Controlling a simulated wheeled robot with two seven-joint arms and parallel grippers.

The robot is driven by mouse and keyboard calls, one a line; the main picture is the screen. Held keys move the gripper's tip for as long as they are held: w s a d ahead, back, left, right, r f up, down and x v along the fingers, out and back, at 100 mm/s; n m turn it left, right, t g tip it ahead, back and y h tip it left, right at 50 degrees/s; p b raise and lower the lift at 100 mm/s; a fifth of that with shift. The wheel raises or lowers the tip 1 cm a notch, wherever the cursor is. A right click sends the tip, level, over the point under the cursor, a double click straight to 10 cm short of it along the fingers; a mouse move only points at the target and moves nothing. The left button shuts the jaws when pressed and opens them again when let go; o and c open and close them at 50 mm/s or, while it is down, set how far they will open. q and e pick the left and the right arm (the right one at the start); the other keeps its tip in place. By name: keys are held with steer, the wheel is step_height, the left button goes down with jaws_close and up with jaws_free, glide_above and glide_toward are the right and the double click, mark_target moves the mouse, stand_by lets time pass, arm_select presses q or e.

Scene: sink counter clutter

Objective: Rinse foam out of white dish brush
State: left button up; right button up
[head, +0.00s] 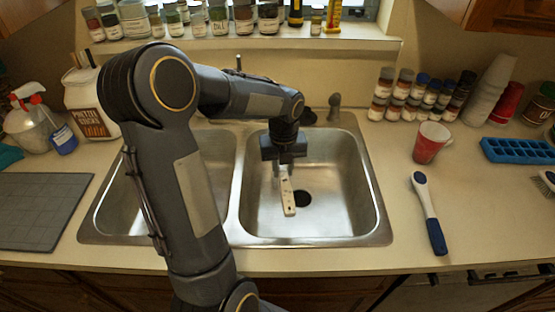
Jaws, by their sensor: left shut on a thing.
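My left gripper (283,163) points down over the right basin of the steel sink (352,238). It is shut on a white dish brush (288,197), whose long pale part hangs down beside the dark drain. The held end of the brush is hidden between the fingers. I cannot make out foam or running water. The faucet is mostly hidden behind my left arm. My right gripper is not in view.
A blue-and-white brush (430,212) lies on the counter right of the sink. Behind it stand a red cup (430,143), a blue ice tray (518,150) and several spice jars (412,98). A grey mat (38,210) and a spray bottle (28,120) are at left.

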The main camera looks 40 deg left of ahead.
arm_select(q)
steer(key=d, duration=0.1)
steer(key=s+d, duration=0.1)
steer(key=d, duration=0.1)
steer(key=s+d, duration=0.1)
steer(key=d, duration=0.1)
steer(key=shift+d, duration=0.25)
steer(key=shift+r, duration=0.1)
stand_by(1.2)
steer(key=s+d+r+p, duration=0.1)
steer(key=d+r+p, duration=0.1)
steer(key=d+r, duration=0.2)
steer(key=shift+s+d+p, duration=0.25)
steer(key=shift+d+p, duration=0.05)
steer(key=shift+d, duration=0.05)
steer(key=shift+f, duration=0.1)
stand_by(0.8)
